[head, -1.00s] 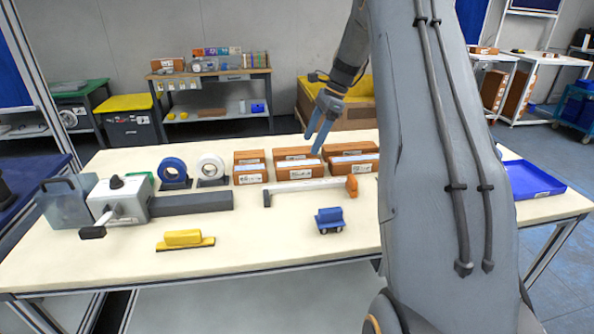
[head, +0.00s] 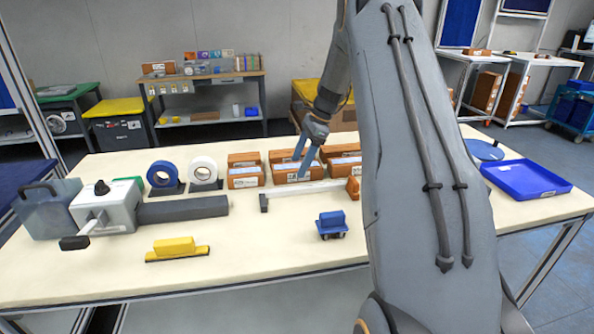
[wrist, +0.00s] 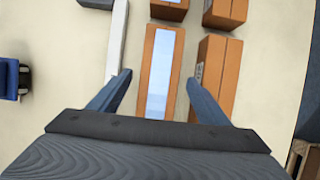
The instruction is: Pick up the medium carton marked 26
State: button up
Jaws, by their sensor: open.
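Brown cartons stand in a row at the table's middle; their marks are too small to read surely. The front middle carton (head: 291,176) is of medium length with a pale label on its front. My gripper (head: 302,162) is open above it, pointing down. In the wrist view, this long carton (wrist: 159,75) with a pale bluish strip on top lies between my two spread fingers (wrist: 159,82), with a gap on each side. Another carton (wrist: 228,80) stands beside it, close to the right finger. Whether the fingertips reach below the carton's top cannot be told.
A white bar (head: 305,191) lies in front of the cartons. A blue wheeled item (head: 331,222) sits nearer. A blue tray (head: 527,180) is at right. The front table is mostly clear.

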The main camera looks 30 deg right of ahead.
jog(key=shift+x, duration=1.35)
jog(key=shift+r, duration=0.1)
jog(key=c, duration=1.4)
